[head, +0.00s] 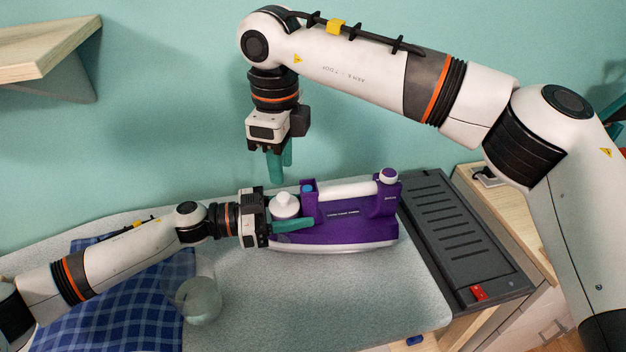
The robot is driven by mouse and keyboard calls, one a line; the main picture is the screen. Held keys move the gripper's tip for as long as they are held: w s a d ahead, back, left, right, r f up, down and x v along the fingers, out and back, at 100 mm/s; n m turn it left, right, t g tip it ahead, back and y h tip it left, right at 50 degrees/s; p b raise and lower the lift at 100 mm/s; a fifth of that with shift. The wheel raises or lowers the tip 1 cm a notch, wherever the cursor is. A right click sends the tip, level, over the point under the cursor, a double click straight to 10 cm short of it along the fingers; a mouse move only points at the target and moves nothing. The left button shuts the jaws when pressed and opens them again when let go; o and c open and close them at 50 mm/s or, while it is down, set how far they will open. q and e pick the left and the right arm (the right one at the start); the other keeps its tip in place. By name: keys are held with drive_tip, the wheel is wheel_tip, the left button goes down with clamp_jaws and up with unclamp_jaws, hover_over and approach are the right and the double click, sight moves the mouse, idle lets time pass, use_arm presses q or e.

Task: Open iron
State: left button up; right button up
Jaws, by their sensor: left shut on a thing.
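A purple iron (345,225) with a white handle and a white round knob (285,204) at its left end stands on the grey ironing board (300,300). My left gripper (293,224) is at the left end of the iron, just below the knob. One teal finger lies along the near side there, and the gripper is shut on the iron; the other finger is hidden. My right gripper (280,165) points down above the left end of the iron, apart from it. Its teal fingers overlap in view, so its opening is unclear.
A dark ribbed iron rest (455,235) with a red switch (479,292) lies right of the iron. A blue checked cloth (130,295) and a clear glass (199,299) are at the left, near my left arm. The board's front middle is clear. A wooden shelf (45,50) hangs upper left.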

sight(283, 195)
wheel_tip(283, 195, up, 5)
drive_tip(key=s+d+m+t+y, duration=0.1)
drive_tip(key=s+d+m+t, duration=0.15)
drive_tip(key=m, duration=0.75)
drive_tip(key=shift+y, duration=0.3)
drive_tip(key=x, duration=1.2)
drive_tip(key=shift+s+a+f, duration=0.1)
drive_tip(key=shift+s+a, duration=0.05)
drive_tip(key=shift+a, duration=0.2)
clamp_jaws()
drive_tip(key=shift+r, duration=0.3)
drive_tip(key=shift+r, duration=0.85)
